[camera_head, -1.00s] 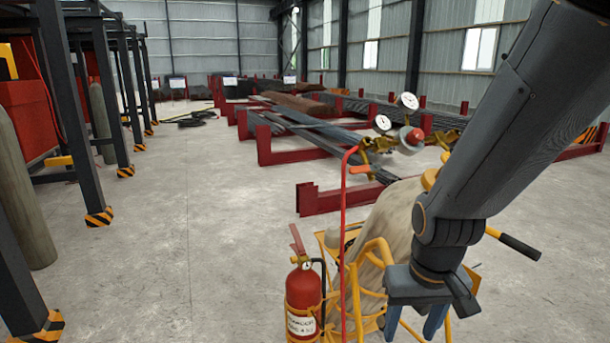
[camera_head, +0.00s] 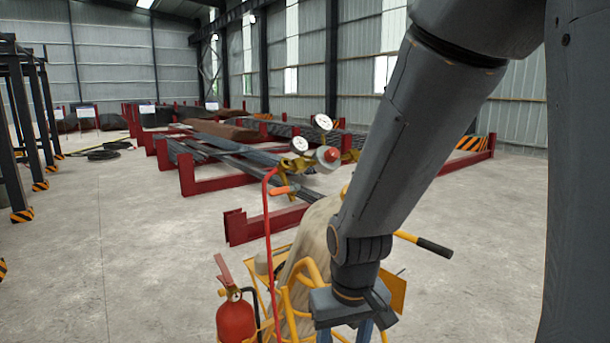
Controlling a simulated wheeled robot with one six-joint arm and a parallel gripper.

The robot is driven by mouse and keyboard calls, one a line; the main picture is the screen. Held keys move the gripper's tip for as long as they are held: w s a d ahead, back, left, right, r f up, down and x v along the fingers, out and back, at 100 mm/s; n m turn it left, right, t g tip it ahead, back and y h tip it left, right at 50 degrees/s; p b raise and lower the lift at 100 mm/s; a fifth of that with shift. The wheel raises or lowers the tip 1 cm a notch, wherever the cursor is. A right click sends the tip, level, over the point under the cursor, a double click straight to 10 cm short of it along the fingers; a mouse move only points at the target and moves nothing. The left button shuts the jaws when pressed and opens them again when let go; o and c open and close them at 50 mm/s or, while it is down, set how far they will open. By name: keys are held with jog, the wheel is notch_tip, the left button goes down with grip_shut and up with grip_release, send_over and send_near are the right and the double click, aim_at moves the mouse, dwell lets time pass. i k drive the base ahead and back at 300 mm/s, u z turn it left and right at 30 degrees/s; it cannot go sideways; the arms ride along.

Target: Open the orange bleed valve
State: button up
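The orange bleed valve lever (camera_head: 281,190) sits at the top of the red hose (camera_head: 267,250), just below the brass regulator with its two white gauges (camera_head: 299,145). The regulator is mounted on top of a beige gas cylinder (camera_head: 313,235) in a yellow cart (camera_head: 303,273). My gripper (camera_head: 344,334) hangs at the bottom of the picture, in front of the cart, below and to the right of the orange lever and apart from it. Its two blue-grey fingers stand apart with nothing seen between them; their tips are cut off by the picture's edge.
A red fire extinguisher (camera_head: 236,318) stands at the cart's left side. The cart's black-gripped handle (camera_head: 433,247) sticks out to the right. Red racks (camera_head: 262,223) with steel bars lie behind. The concrete floor (camera_head: 130,260) on the left is clear.

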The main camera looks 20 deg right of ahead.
aim_at(278, 192)
jog(key=k, duration=1.25)
jog(key=u, duration=0.75)
jog(key=i, duration=1.6)
jog(key=z, duration=0.65)
